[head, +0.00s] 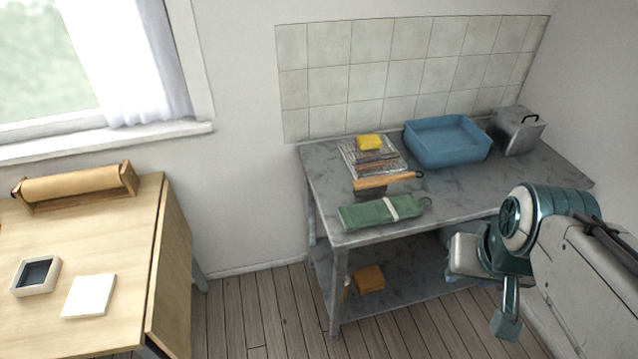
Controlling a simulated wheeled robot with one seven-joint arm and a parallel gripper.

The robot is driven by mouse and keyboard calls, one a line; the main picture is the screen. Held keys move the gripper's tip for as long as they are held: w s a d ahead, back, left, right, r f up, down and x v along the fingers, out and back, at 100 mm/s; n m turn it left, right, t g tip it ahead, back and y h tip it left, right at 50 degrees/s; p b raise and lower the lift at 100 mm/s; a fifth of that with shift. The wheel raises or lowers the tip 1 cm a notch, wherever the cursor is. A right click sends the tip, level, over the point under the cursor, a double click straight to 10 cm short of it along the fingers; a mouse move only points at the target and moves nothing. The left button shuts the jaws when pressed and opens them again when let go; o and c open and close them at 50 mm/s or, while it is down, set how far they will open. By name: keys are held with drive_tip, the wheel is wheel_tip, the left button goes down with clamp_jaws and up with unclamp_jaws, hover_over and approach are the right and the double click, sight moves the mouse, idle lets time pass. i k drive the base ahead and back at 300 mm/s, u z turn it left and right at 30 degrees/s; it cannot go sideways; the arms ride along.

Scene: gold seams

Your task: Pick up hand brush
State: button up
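What looks like the hand brush (388,180) lies near the left end of the grey stone-topped table (470,198). It has a long orange-brown wooden back and handle, with a dark part below its left half. It lies between a wire rack and a green roll, close to both. My gripper (506,325) is at the lower right, in front of the table and well apart from the brush. Its fingers are partly hidden and seen from a poor angle, so I cannot tell whether it is open.
The wire rack (362,164) carries a yellow sponge (369,142). The green roll (382,212) lies at the front edge. A blue basin (447,141) and metal box (516,131) stand behind. An orange-brown block (369,278) sits on the lower shelf. A wooden table (110,235) stands left.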

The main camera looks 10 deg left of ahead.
sight(362, 187)
drive_tip(key=u, duration=0.35)
drive_tip(key=i, duration=1)
drive_tip(key=z, duration=0.05)
